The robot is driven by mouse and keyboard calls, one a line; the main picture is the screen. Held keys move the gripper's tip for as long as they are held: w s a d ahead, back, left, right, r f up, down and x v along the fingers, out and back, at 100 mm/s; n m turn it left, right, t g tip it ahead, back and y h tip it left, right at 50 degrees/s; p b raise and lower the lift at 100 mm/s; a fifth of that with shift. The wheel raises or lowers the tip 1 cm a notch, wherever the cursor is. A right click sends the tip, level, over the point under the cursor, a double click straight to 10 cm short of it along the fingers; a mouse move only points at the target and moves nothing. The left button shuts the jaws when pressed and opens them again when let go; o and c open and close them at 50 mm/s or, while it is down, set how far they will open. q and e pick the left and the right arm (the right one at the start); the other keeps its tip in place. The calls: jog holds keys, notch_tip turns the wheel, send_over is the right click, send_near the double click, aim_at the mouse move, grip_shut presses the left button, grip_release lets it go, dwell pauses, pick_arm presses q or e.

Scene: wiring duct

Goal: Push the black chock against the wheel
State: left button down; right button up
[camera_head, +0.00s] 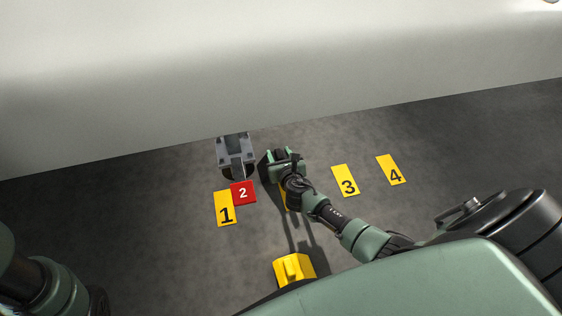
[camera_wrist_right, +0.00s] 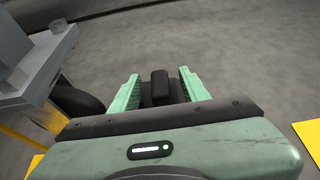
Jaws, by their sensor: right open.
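The wheel (camera_wrist_right: 76,98) is dark and sits under a grey metal bracket, at the left of the right wrist view. In the head view the bracket (camera_head: 236,156) stands left of my right gripper (camera_head: 281,158). My right gripper is open, low over the floor, with its two green fingers (camera_wrist_right: 157,90) apart. The black chock (camera_wrist_right: 160,86) shows between the fingers, with a gap to the wheel. Its lower part is hidden by the gripper body. I cannot make the chock out clearly in the head view. My left gripper is out of view.
A yellow chock (camera_head: 294,268) lies nearer to me. Yellow plates marked 1 (camera_head: 224,208), 3 (camera_head: 345,180) and 4 (camera_head: 391,169) and a red plate marked 2 (camera_head: 243,193) lie on the grey floor. A large white body (camera_head: 280,80) spans the back.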

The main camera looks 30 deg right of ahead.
grip_shut()
dwell(1.5)
